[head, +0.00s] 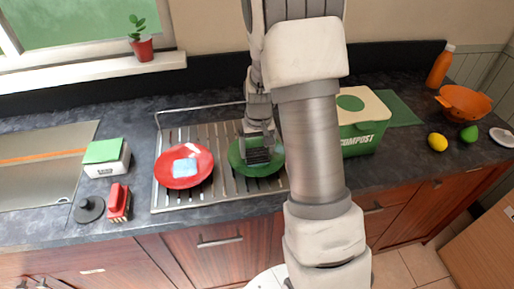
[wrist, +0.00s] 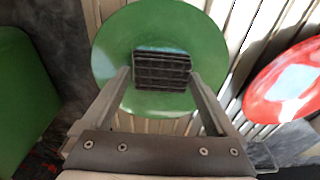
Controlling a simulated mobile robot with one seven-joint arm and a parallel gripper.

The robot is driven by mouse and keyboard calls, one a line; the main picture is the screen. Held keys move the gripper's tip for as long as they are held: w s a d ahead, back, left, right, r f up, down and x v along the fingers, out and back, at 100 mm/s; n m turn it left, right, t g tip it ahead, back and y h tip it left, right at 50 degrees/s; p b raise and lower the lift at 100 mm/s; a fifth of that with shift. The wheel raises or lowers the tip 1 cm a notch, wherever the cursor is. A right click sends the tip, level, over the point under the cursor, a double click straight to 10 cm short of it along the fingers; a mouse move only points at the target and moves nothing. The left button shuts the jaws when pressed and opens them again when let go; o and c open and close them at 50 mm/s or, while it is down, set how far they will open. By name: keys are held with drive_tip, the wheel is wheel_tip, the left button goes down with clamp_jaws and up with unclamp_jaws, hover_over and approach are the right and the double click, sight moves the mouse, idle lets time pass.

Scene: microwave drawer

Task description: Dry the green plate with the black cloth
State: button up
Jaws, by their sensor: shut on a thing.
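The green plate (head: 240,168) lies on the metal drying rack, right of a red plate. In the wrist view the green plate (wrist: 115,40) fills the top middle. The black cloth (head: 258,156) is a dark, grid-patterned square over the plate's middle; it also shows in the wrist view (wrist: 162,70). My gripper (wrist: 162,80) is shut on the black cloth, with one finger at each side of it. In the head view my gripper (head: 258,143) is over the green plate. Whether the cloth touches the plate is hard to tell.
A green compost bin (head: 362,138) stands close at the right. A white box with a green top (head: 105,155) and a red brush (head: 118,203) are at the left.

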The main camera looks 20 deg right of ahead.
drive_tip(key=shift+w+d, duration=0.1)
drive_tip(key=shift+w, duration=0.65)
drive_tip(key=shift+s+b, duration=0.35)
drive_tip(key=shift+s, duration=0.45)
drive_tip(key=shift+w, duration=0.8)
drive_tip(key=shift+s+r, duration=0.1)
drive_tip(key=shift+s, duration=0.7)
drive_tip(key=shift+w, duration=0.8)
drive_tip(key=shift+s+b, duration=0.35)
drive_tip(key=shift+s, duration=0.1)
drive_tip(key=shift+r+p, duration=2.35)
drive_tip(key=shift+r, duration=1.1)
